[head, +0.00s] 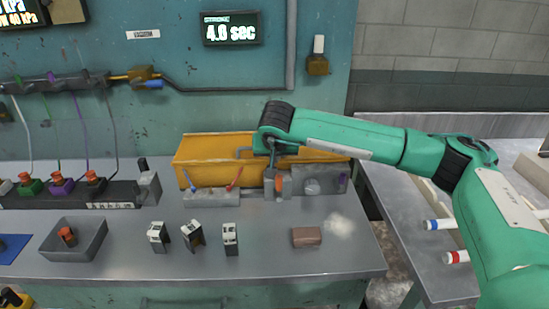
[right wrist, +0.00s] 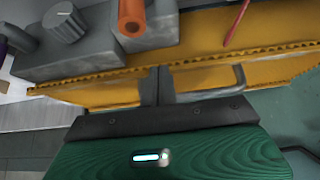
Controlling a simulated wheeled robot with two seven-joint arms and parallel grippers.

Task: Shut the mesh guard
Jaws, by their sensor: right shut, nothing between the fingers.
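The mesh guard (head: 215,150) is a long yellow panel along the back of the bench, behind the small grey control blocks. It also crosses the right wrist view (right wrist: 100,95), where its toothed edge and a grey bar handle (right wrist: 238,76) show. Whether its panel is fully raised or partly lowered, I cannot tell. My right gripper (head: 271,160) points down in front of the guard's middle, just right of the handle in the head view. It is shut and empty, and its fingers (right wrist: 149,88) overlap the guard in the wrist view; contact is unclear. My left gripper is out of view.
Grey blocks with a red lever (head: 235,178), an orange cylinder (right wrist: 131,18) and a knob (right wrist: 65,22) stand close by the gripper. A brown block (head: 306,237), several small clamps (head: 192,235) and a grey tray (head: 74,260) are on the bench.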

